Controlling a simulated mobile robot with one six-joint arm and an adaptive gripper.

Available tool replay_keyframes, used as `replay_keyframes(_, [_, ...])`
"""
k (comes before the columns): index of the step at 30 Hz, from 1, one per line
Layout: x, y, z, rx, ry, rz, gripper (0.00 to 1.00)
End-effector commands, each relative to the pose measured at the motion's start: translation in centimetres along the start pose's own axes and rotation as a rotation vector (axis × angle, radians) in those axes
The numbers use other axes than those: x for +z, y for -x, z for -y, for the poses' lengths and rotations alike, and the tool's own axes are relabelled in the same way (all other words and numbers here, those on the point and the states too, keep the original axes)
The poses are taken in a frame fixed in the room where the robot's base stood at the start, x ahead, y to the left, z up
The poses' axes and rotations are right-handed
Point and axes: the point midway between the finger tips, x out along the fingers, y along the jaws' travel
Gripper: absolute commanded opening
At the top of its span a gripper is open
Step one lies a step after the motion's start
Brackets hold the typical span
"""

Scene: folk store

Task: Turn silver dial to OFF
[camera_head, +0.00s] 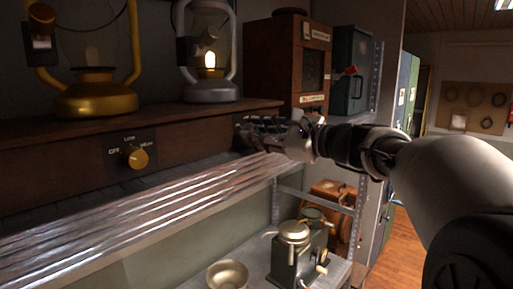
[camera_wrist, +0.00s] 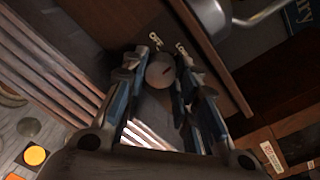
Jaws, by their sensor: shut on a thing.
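The silver dial (camera_wrist: 161,70) shows in the wrist view as a round grey knob with a dark mark on its face. It sits between the two fingers of my gripper (camera_wrist: 158,82), which are shut on it. In the head view my gripper (camera_head: 252,134) reaches the right end of the wooden shelf front and hides the dial. The silver lantern (camera_head: 211,95) stands on the shelf above, with a lit flame.
A brass dial (camera_head: 137,158) with OFF, LOW and HIGH labels is on the shelf front at left, below a brass lantern (camera_head: 95,100). A ribbed metal ledge (camera_head: 150,205) runs below. A wooden cabinet (camera_head: 275,65) stands right of the silver lantern. A metal bowl (camera_head: 228,275) is below.

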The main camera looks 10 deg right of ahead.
Motion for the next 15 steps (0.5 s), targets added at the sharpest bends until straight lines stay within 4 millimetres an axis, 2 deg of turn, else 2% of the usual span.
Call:
replay_keyframes(1, [-0.44, -0.02, -0.32, -0.001, 0.046, -0.003, 0.04])
replay_keyframes(15, [-0.32, -0.04, -0.28, -0.011, 0.491, -0.023, 0.04])
